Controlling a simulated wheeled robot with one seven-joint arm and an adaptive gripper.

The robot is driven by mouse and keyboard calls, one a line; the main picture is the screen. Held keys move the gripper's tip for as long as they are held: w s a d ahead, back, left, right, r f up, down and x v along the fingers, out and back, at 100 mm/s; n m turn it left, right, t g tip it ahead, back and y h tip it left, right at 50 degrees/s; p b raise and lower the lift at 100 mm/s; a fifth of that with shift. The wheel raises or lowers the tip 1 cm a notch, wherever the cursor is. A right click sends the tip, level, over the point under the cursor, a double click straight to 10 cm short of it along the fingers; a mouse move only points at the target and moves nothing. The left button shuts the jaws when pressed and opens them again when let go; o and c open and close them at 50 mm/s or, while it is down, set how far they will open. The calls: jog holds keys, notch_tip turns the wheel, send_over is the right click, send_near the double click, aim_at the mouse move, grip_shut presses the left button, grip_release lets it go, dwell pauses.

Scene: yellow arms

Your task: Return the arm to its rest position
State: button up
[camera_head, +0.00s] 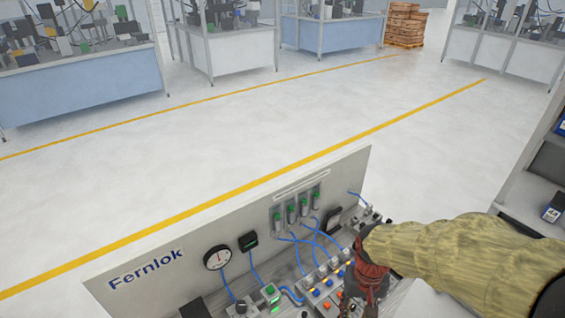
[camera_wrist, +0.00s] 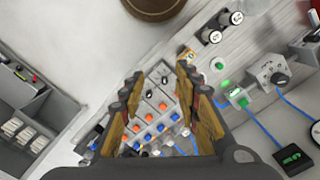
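My arm (camera_head: 470,255), in a yellowish cover, reaches in from the right edge of the head view, out over the control bench. My gripper (camera_head: 365,285) points down over the valve and button rows and partly hides them. In the wrist view my gripper (camera_wrist: 157,88) has its two fingers well apart. No object is held between them. A block of orange and blue buttons (camera_wrist: 150,125) shows in the gap below the fingers. I cannot tell how far the fingertips are above it.
The Fernlok panel (camera_head: 180,270) stands upright behind the bench, with a gauge (camera_head: 217,257) and blue hoses. A grey shelf unit (camera_head: 535,190) is close at the right. Beyond the panel the floor (camera_head: 270,120) is clear, with yellow lines. Work cells (camera_head: 85,90) stand far back.

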jog(key=s+r+n+t+b, duration=0.1)
jog(key=s+r+t+b, duration=0.5)
jog(key=r+b, duration=0.3)
jog(key=shift+s+b, duration=0.45)
jog(key=shift+b, duration=0.6)
jog(key=shift+d, duration=0.1)
